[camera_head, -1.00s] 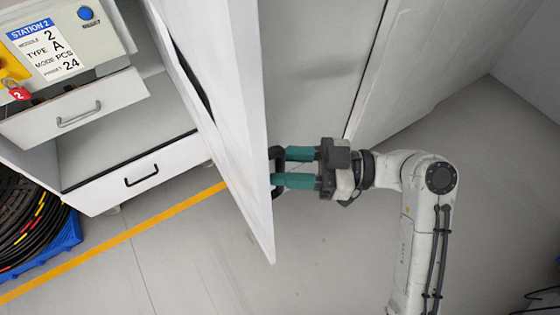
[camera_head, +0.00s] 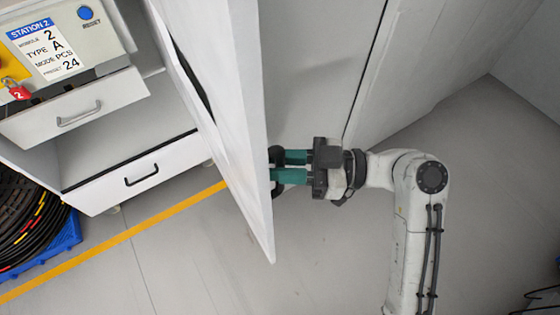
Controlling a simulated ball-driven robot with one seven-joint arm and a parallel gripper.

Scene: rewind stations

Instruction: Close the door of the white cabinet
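The white cabinet's door (camera_head: 225,110) stands open in the head view, seen nearly edge-on and tilted across the middle. The cabinet body (camera_head: 315,60) is behind it to the right. A dark handle (camera_head: 277,156) sits on the door's right-hand face. My gripper (camera_head: 280,166) is at this handle, its two teal fingers reaching left to it, with a gap visible between them. The fingertips overlap the handle, and whether they grip it cannot be made out.
On the left, a station with a label panel (camera_head: 45,50) has a partly open upper drawer (camera_head: 75,112) and a lower drawer (camera_head: 135,175). A coil of black hose (camera_head: 25,225) lies on a blue pallet (camera_head: 65,240). Grey floor (camera_head: 300,270) below the door is clear.

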